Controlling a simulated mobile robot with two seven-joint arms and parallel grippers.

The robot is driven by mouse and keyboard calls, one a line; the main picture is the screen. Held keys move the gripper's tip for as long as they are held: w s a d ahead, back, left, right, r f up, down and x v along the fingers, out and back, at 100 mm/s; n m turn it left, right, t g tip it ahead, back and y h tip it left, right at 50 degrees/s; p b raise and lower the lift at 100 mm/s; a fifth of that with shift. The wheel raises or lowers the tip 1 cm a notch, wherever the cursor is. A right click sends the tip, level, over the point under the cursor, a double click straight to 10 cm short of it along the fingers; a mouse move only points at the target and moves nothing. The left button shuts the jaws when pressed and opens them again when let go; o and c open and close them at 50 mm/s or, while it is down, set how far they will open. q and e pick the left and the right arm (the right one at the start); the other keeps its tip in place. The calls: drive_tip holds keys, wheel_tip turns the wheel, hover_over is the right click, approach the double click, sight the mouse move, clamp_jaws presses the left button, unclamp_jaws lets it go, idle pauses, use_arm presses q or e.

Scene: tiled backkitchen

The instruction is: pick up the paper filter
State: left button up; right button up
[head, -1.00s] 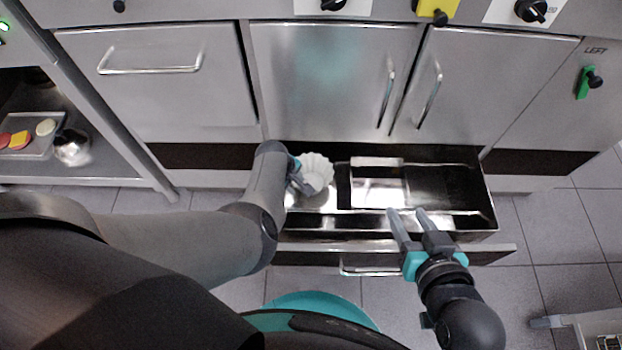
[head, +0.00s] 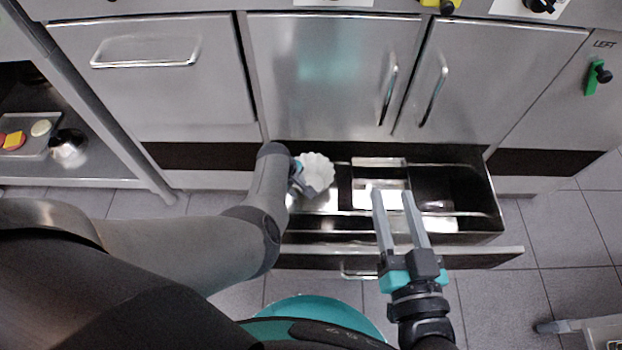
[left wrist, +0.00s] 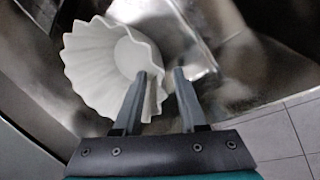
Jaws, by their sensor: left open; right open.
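The white fluted paper filter (head: 318,174) lies in the left end of the open drawer. In the left wrist view the filter (left wrist: 108,62) fills the upper left, its open side towards the camera. My left gripper (head: 305,182) is at the filter's left side, mostly hidden by my own arm in the head view. In the left wrist view my left gripper (left wrist: 163,82) is open, with one finger overlapping the filter's edge and the other just right of it. Whether the fingers touch it I cannot tell. My right gripper (head: 391,195) is open and empty over the drawer's front middle.
The metal drawer (head: 400,249) is pulled out below closed steel cabinet doors (head: 321,80). Its middle and right parts look mostly empty. A shelf at the left holds a tray (head: 30,142) with food pieces and a shiny metal pot (head: 68,150).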

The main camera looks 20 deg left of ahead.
use_arm(q)
clamp_jaws()
idle(0.3)
idle(0.4)
